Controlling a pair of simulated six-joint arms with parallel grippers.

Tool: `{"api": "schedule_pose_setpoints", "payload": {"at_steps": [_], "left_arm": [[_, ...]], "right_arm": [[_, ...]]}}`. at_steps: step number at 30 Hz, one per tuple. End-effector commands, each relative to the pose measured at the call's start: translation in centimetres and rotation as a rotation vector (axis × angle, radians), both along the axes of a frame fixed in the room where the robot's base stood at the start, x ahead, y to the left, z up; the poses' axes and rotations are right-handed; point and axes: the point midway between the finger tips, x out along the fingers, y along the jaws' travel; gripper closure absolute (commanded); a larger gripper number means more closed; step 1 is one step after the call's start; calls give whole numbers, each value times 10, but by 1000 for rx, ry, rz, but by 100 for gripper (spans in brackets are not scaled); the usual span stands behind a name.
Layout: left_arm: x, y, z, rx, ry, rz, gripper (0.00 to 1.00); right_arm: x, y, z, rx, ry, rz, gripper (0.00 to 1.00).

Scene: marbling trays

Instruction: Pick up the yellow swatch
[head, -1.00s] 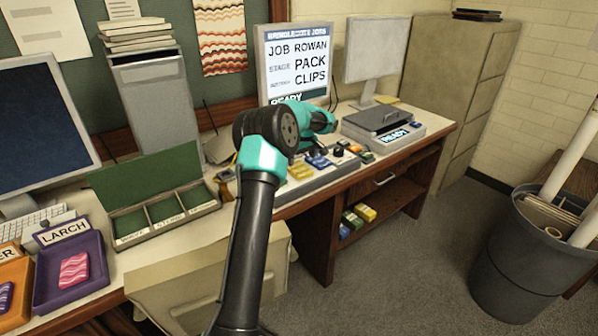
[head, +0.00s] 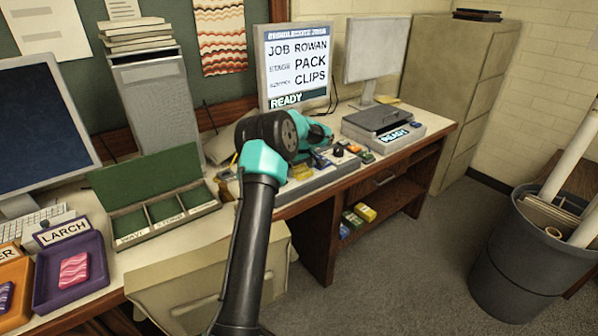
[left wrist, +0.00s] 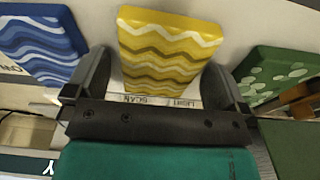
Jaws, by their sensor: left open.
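The yellow swatch (head: 301,173) is partly hidden behind my left gripper (head: 314,154) in the head view. In the left wrist view the yellow swatch (left wrist: 170,48) has a wavy white and brown pattern. It shows between the two spread fingers of my left gripper (left wrist: 158,72), which is open. Whether the fingers touch the swatch, I cannot tell. A blue wavy swatch (left wrist: 38,42) is on the left and a green spotted swatch (left wrist: 275,75) on the right. My right gripper is not in view.
The purple LARCH tray (head: 97,277) with a pink swatch (head: 74,270) is at the lower left. An open divided box (head: 150,248) with a green lid stands on the desk. A scale (head: 383,125) and monitors are behind and right. Several coloured pieces lie on the shelf below.

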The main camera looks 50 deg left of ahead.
Motion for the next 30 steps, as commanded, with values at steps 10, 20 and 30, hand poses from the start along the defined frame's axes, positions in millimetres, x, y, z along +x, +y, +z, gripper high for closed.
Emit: {"api": "schedule_pose_setpoints", "payload": {"at_steps": [10,20,30], "left_arm": [[0,0,0,0,0,0,24],[0,0,1,0,0,0,48],[0,0,8,1,0,0,48]], "right_arm": [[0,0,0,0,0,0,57],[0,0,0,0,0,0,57],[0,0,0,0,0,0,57]]}}
